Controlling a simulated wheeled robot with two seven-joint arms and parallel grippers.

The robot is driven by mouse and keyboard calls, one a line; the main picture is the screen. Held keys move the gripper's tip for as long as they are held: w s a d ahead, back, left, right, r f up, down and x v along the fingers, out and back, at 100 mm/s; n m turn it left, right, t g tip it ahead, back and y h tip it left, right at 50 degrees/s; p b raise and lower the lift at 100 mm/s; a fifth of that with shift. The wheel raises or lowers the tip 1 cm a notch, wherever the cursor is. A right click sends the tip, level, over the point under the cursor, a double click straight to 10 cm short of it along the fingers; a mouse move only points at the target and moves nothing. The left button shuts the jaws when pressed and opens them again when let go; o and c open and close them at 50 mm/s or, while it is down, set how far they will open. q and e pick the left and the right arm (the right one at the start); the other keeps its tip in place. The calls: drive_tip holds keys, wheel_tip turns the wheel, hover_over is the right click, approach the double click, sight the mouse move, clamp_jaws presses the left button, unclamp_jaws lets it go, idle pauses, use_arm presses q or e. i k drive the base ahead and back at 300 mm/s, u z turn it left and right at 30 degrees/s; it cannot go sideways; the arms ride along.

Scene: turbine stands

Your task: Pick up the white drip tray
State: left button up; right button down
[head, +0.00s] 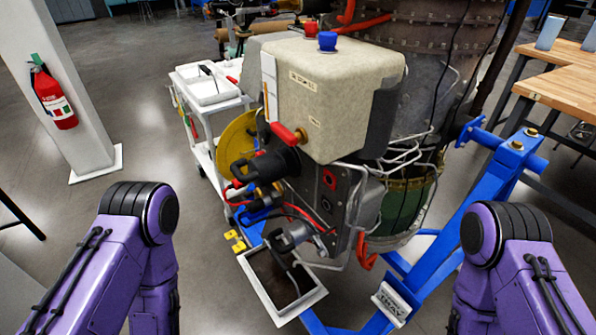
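A white drip tray (302,306) with a dark inside lies low in the head view, under the front of the turbine unit and just left of the blue stand. A grey and black fitting with a hose hangs over its upper part and hides some of the inside. My two purple arms show at the lower left and lower right, on either side of the tray and apart from it. Neither of my grippers is in view.
The turbine unit with a beige box (335,90) stands above the tray. The blue stand (440,255) crosses at right. A white cart (208,95) stands at left behind, and a fire extinguisher (55,98) hangs on a pillar.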

sight(284, 286)
drive_tip(key=z, duration=2.6)
drive_tip(key=k, duration=0.8)
drive_tip(key=u, duration=1.45)
drive_tip(key=i, duration=0.5)
drive_tip(key=u, duration=0.05)
